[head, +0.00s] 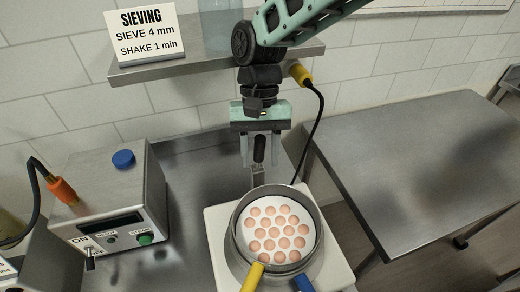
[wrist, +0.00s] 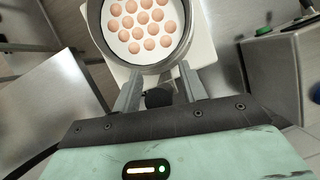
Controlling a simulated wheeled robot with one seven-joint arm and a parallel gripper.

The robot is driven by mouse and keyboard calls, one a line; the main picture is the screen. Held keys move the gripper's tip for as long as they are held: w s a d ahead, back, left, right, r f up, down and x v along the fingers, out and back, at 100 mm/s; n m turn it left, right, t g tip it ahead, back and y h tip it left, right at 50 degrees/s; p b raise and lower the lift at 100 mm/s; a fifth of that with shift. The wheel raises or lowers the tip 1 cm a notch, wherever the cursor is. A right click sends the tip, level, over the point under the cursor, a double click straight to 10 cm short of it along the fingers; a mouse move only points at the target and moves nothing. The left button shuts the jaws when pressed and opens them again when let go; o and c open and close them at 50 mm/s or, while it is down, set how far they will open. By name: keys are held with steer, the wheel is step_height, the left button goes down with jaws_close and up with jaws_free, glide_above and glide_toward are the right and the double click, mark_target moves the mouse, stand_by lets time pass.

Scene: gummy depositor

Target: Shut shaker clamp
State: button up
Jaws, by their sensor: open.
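The shaker is a white square base (head: 218,232) carrying a round metal sieve pan (head: 237,243) with several pinkish balls on a white disc. A clamp lever with a black grip (head: 259,150) and a metal arm (head: 258,176) stands upright at the pan's back edge. My gripper (head: 261,164) points down behind the pan, open, with one finger on each side of the black grip. In the wrist view the black grip (wrist: 158,97) lies between the spread fingertips (wrist: 160,80), with gaps; contact is not clear.
A yellow handle (head: 253,277) and a blue handle (head: 303,283) are at the pan's front. A control box (head: 115,195) stands left. A shelf (head: 190,68) with a sieving sign (head: 145,33) is behind my arm. A bare metal table (head: 410,165) is right.

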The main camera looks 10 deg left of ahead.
jaws_close()
